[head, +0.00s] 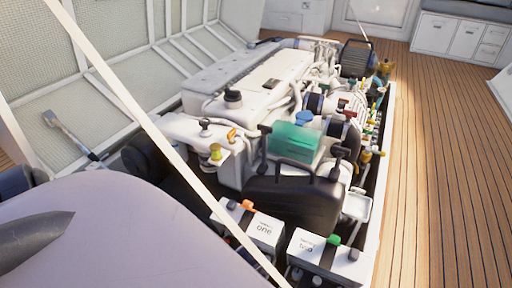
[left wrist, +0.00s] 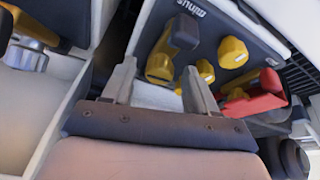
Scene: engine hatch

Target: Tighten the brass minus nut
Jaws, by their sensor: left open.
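In the left wrist view, my left gripper (left wrist: 158,72) is open, its two grey fingers apart with nothing seen between them. Just beyond the fingertips is a dark panel whose upside-down lettering appears to read MINUS (left wrist: 190,8). Below the lettering is a yellow brass-coloured clamp-like piece with a dark grey end (left wrist: 172,48). Yellow brass-coloured knobs or nuts (left wrist: 232,52) (left wrist: 205,70) sit to its right, close to the right finger; which one is the minus nut I cannot tell. My left gripper cannot be made out in the head view. My right gripper is in neither view.
A red clamp-like part (left wrist: 255,95) lies right of the right finger. In the head view, a white engine (head: 240,85) fills the hatch, with batteries one (head: 262,230) and two (head: 322,258) in front. A pale bar crosses the view. Wooden deck (head: 440,150) on the right is clear.

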